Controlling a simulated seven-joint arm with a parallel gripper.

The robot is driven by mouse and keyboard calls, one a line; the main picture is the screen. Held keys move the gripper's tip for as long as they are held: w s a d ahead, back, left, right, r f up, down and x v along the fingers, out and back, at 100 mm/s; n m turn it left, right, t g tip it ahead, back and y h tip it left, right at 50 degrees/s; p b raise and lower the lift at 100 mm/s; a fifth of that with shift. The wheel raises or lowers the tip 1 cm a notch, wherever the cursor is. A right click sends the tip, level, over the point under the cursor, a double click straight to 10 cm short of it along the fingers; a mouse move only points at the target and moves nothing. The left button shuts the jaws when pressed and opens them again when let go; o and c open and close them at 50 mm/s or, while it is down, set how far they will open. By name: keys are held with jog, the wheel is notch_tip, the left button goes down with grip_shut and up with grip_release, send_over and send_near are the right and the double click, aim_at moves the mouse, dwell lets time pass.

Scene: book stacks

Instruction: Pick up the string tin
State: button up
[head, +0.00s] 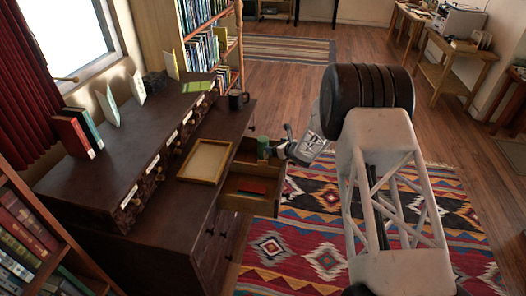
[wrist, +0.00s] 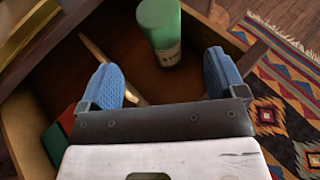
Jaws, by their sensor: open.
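A green cylindrical tin with a pale label, which I take to be the string tin (head: 263,147), stands in the open drawer (head: 247,205). In the wrist view the tin (wrist: 160,25) is upright or slightly tilted, just beyond my gripper (wrist: 165,80). My gripper's two blue fingers are spread wide, with nothing held between them. The tin is ahead of the gap between the fingertips, and I see no contact. In the head view my gripper (head: 283,147) is over the drawer, to the right of the tin. The tin's base is hard to make out in the shadow.
A red item (head: 252,186) lies in the drawer's front part. In the wrist view a thin pale stick (wrist: 97,50) lies left of the tin. A wooden tray (head: 183,178) sits on the cabinet above the drawer, with a dark mug (head: 238,99) behind.

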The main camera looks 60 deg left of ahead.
aim_at(267, 143)
jog(key=shift+x, duration=2.65)
jog(key=shift+a, duration=0.15)
jog(key=shift+x, duration=2.5)
jog(key=c, duration=1.1)
jog(key=shift+r, duration=0.15)
